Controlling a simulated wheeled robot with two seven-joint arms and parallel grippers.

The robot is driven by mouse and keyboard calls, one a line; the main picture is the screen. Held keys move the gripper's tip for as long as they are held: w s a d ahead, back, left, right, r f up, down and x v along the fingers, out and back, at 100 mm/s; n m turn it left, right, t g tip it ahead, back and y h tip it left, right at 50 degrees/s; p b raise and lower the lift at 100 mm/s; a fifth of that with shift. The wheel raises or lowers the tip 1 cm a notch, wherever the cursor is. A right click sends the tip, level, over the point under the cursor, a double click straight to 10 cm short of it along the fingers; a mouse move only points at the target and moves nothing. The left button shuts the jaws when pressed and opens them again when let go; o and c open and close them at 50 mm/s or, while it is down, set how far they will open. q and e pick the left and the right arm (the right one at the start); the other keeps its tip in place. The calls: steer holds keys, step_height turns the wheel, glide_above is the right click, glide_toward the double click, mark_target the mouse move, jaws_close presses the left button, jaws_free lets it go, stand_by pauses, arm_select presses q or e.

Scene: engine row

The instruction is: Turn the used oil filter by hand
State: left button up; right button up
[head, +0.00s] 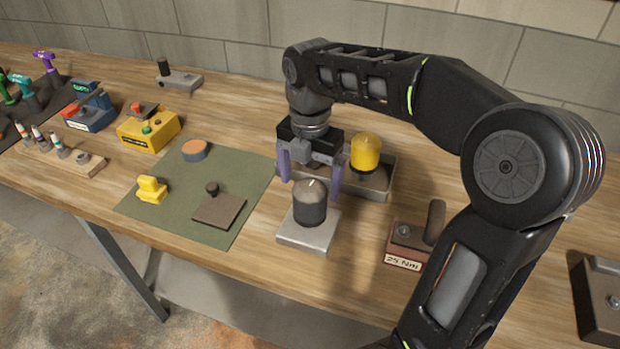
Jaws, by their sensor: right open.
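The used oil filter appears to be the dark grey domed cylinder (310,203) standing upright on a light grey square base (309,236) near the front of the bench. A yellow domed cylinder (365,153) of similar shape stands behind it in a grey tray (379,190). My right gripper (311,184) is open, with its two purple fingers pointing down at the top of the dark filter, one to each side in the picture. I cannot tell whether either finger touches it. Nothing shows between the fingers except the filter's top. My left gripper is not in view.
A green mat (235,180) left of the filter holds a yellow piece (152,189), a brown plate with a knob (219,208) and an orange-topped disc (195,150). A reddish block with a lever (411,240) stands to the right. A yellow button box (148,130) is farther left.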

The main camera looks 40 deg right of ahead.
steer(key=shift+f+p, duration=0.4)
steer(key=shift+f, duration=3.55)
steer(key=c, duration=1.8)
steer(key=shift+r+n+p, duration=0.2)
steer(key=shift+n+p, duration=0.45)
steer(key=shift+n, duration=0.55)
steer(key=shift+c, duration=0.2)
steer(key=shift+f+n, duration=0.15)
steer(key=shift+n, duration=0.35)
